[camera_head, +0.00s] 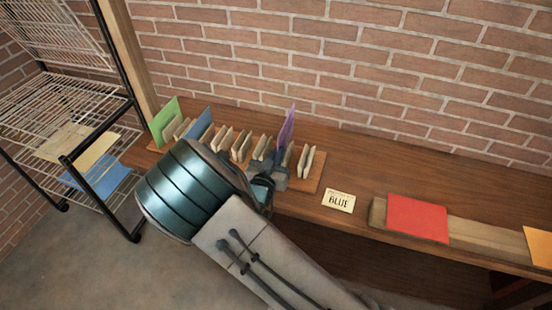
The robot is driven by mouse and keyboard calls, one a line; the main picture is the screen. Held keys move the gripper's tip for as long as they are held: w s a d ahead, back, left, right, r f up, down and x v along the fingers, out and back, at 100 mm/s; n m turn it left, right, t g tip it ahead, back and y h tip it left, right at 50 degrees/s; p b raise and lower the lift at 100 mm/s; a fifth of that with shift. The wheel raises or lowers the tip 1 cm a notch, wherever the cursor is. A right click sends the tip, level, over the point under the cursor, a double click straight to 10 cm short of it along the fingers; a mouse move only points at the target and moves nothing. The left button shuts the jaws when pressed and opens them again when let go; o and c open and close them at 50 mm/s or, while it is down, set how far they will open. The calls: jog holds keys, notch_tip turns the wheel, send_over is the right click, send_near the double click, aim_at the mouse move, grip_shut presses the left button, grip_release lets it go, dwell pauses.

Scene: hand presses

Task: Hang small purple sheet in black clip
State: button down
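The small purple sheet (288,126) stands upright, slightly tilted, among the slots of a wooden rack on the table. My gripper (281,160) is at the right part of the rack, right at the sheet's lower end and partly hiding it. The fingers are small and dark here, so I cannot tell whether they are closed on the sheet or only beside it. I cannot make out a black clip.
The rack (313,185) also holds a green sheet (165,121) and a blue sheet (199,124) at its left. To the right are a "BLUE" card (338,202), a red sheet (418,218) and an orange sheet (540,245). A wire shelf (60,110) stands at left; a brick wall is behind.

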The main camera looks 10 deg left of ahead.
jog(key=shift+r, duration=0.35)
jog(key=s, duration=0.7)
jog(key=shift+a, duration=0.3)
dwell(0.6)
jog(key=w+d+r+m+h, duration=0.1)
jog(key=w+d, duration=0.3)
jog(key=d, duration=0.6)
jog(key=w+d+r+h, duration=0.1)
jog(key=w+d+r, duration=0.1)
jog(key=d, duration=0.8)
jog(key=w+d+r+m+h, duration=0.1)
jog(key=w+d, duration=0.4)
jog(key=d, duration=0.5)
jog(key=shift+w+d+r+m+g+h, duration=0.15)
jog(key=shift+w+r+m+g+h, duration=0.25)
jog(key=shift+r, duration=0.4)
